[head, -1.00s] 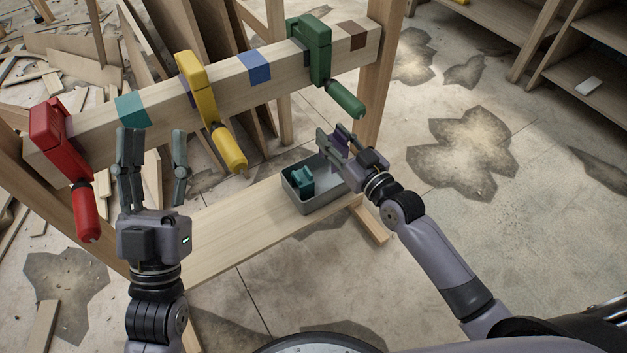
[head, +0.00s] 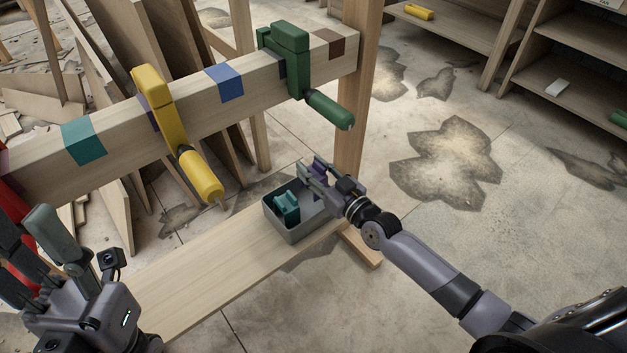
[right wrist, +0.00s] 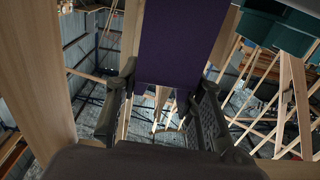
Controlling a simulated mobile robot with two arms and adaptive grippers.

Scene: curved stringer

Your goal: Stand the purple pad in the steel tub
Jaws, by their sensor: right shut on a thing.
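The purple pad (right wrist: 178,42) stands out large between the fingers in the right wrist view. In the head view only a small part of the purple pad (head: 320,171) shows. My right gripper (head: 316,174) is shut on it at the far right end of the steel tub (head: 309,228). I cannot tell whether the pad's lower end is inside the tub or just above it. A teal pad (head: 287,208) stands in the tub's left part.
The tub stands on a low wooden board (head: 190,275). Above runs a beam (head: 195,103) with a yellow clamp (head: 155,95), a green clamp (head: 292,60) and a partly hidden red clamp. A wooden post (head: 355,90) rises behind the tub. Floor to the right is open.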

